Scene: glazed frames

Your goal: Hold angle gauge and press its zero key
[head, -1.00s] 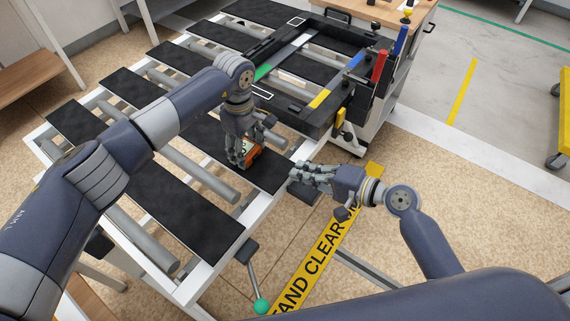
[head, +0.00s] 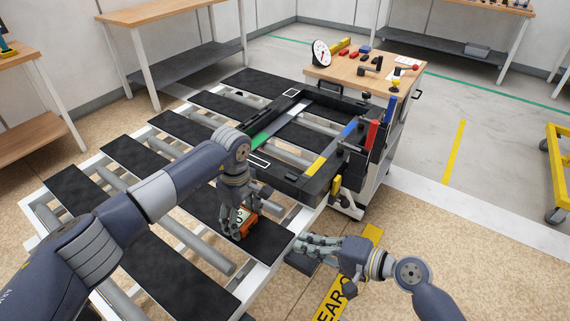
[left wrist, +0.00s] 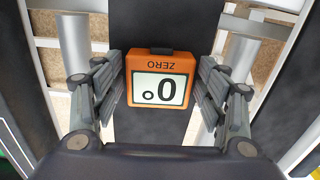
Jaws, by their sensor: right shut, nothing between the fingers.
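The orange angle gauge (head: 243,226) sits on a black strip of the roller table near its front right corner. In the left wrist view the angle gauge (left wrist: 161,80) shows its key marked ZERO and a display reading 0°, both upside down.
A black frame (head: 318,186) with coloured strips lies on the roller table (head: 180,277) behind the gauge. Coloured clamps (head: 371,135) stand at its right. A wooden bench (head: 345,77) with a dial and small tools is further back. A yellow floor sign (head: 335,300) lies below my right gripper.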

